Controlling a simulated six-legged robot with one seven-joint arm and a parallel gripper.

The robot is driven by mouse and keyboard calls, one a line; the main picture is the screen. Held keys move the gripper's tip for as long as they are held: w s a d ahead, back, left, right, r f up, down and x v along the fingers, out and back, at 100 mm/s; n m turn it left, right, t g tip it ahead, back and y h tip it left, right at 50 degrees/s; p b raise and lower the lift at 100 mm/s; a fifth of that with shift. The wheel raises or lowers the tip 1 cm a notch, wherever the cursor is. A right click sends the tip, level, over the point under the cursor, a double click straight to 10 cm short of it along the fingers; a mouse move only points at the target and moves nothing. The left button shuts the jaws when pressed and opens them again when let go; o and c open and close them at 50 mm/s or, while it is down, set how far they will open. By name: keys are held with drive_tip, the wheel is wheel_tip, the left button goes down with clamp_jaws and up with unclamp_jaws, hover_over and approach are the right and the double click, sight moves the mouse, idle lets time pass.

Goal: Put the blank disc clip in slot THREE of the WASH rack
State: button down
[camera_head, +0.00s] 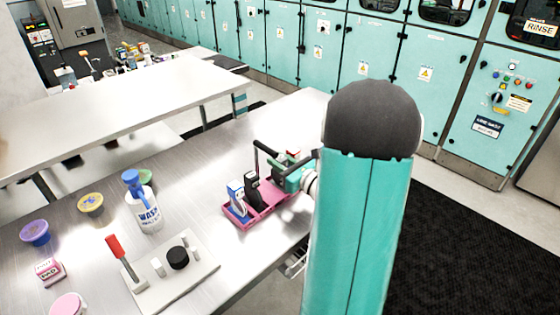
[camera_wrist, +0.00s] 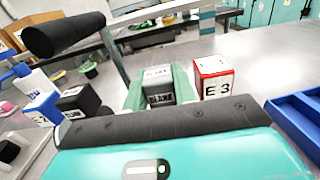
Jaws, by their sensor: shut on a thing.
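My gripper (camera_wrist: 160,90) has green fingers and is shut on a small grey-and-white block (camera_wrist: 157,72) with dark markings too blurred to read. I cannot tell whether this is the blank disc clip. In the head view my gripper (camera_head: 294,178) is at the right end of a pink tray (camera_head: 262,212), and my arm hides part of that area. The tray holds a blue-and-white block (camera_head: 237,199) and a black block (camera_head: 252,188). A red-and-white block marked E 3 (camera_wrist: 214,78) stands just right of my fingers. No WASH label shows on the tray.
A bottle marked WASH (camera_head: 147,203) stands left of the tray. A blue tray (camera_wrist: 298,115) is at the wrist view's right.

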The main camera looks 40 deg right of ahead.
drive_tip(key=c, duration=1.4)
unclamp_jaws()
drive_tip(key=s, duration=1.2)
drive_tip(key=w+a+r+n+g+y, duration=0.15)
drive_tip(key=a+n+g+y, duration=0.3)
drive_tip(key=a+n, duration=0.6)
drive_tip(key=a+r+n+g+y, duration=0.2)
drive_tip(key=a+n+g+y, duration=0.35)
drive_tip(key=a, duration=0.85)
drive_tip(key=s+a+n+g+h, duration=0.5)
drive_tip(key=a+n, duration=0.1)
drive_tip(key=n, duration=0.5)
drive_tip(key=r+n+t+h, duration=0.1)
drive_tip(key=r+n+h, duration=0.1)
drive_tip(key=n, duration=0.1)
drive_tip(key=r+n+h, duration=0.1)
drive_tip(key=n, duration=0.1)
drive_tip(key=s+r+n+t+h, duration=0.1)
drive_tip(key=r+n+h, duration=0.1)
drive_tip(key=n, duration=0.1)
drive_tip(key=shift+s+a+r+n+t+h, duration=0.1)
drive_tip(key=shift+a+r+n+t+h, duration=0.2)
